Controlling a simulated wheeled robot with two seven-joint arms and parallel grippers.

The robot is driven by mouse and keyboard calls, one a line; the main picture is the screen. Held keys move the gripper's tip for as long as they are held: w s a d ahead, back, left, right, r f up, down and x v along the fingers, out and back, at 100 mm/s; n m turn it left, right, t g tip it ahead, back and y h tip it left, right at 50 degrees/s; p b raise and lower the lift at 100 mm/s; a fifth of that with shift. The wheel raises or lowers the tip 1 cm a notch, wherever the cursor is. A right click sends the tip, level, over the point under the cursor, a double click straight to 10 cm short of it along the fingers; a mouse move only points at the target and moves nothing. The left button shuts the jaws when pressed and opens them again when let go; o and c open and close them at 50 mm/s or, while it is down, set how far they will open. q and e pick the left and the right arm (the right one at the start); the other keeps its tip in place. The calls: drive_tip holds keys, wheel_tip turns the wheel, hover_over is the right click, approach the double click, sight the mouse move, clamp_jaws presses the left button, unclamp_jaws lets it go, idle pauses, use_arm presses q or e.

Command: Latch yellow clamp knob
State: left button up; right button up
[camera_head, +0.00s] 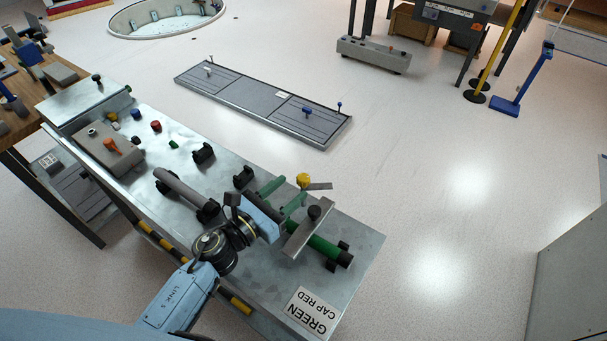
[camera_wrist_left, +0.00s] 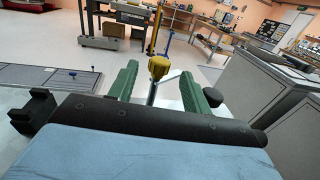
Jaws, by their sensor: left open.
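The yellow clamp knob (camera_head: 303,180) stands near the far edge of the metal bench, beside a small grey plate (camera_head: 320,186). In the left wrist view the yellow knob (camera_wrist_left: 158,68) sits on a thin metal stem, in line with the gap between my green fingers. My left gripper (camera_head: 295,187) is open, with its fingertips close to the knob; it also shows in the left wrist view (camera_wrist_left: 160,73). I cannot tell whether either finger touches the knob. The lower stem is partly hidden. My right gripper is not in view.
A green tube (camera_head: 327,248) lies right of my gripper under a grey clamp bar (camera_head: 300,238) with a black knob (camera_head: 314,212). A grey cylinder (camera_head: 184,188) and black cradles (camera_head: 204,153) lie to the left.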

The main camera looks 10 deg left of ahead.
sight(298, 182)
use_arm(q)
drive_tip(key=x, duration=0.5)
drive_tip(key=shift+w+d, duration=0.25)
drive_tip(key=shift+w, duration=0.05)
drive_tip(key=c, duration=1)
drive_tip(key=shift+o, duration=0.2)
